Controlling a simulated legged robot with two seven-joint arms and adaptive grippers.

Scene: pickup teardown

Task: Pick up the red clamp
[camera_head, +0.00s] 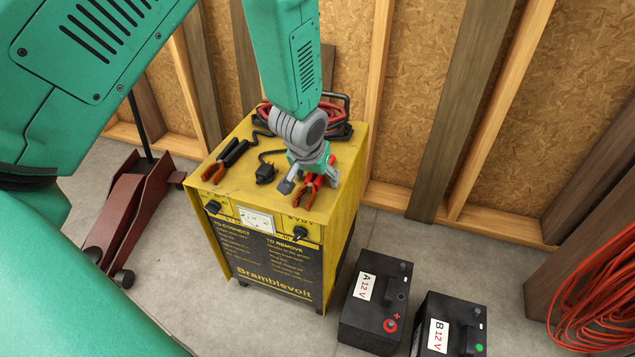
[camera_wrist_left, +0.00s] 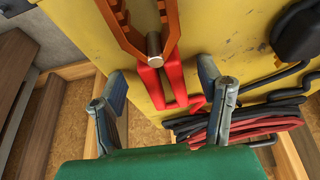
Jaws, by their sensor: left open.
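The red clamp (camera_head: 304,194), with copper-coloured jaws and red handles, lies on top of the yellow charger (camera_head: 190,185) near its front right. In the left wrist view the red clamp (camera_wrist_left: 176,84) has its jaws at the top and its handles reaching down between my fingers. My left gripper (camera_head: 310,182) is over the red clamp, and its fingers partly hide the handles. In the left wrist view my left gripper (camera_wrist_left: 162,80) is open, with one finger on each side of the handles and a gap to each. My right gripper is not in view.
A black clamp (camera_head: 228,157) and a black plug (camera_head: 265,174) lie left of the gripper on the charger. Coiled cables (camera_head: 278,113) and a handle are behind. Battery A (camera_head: 372,310) and battery B (camera_head: 448,325) stand on the floor at right. A stud wall is behind.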

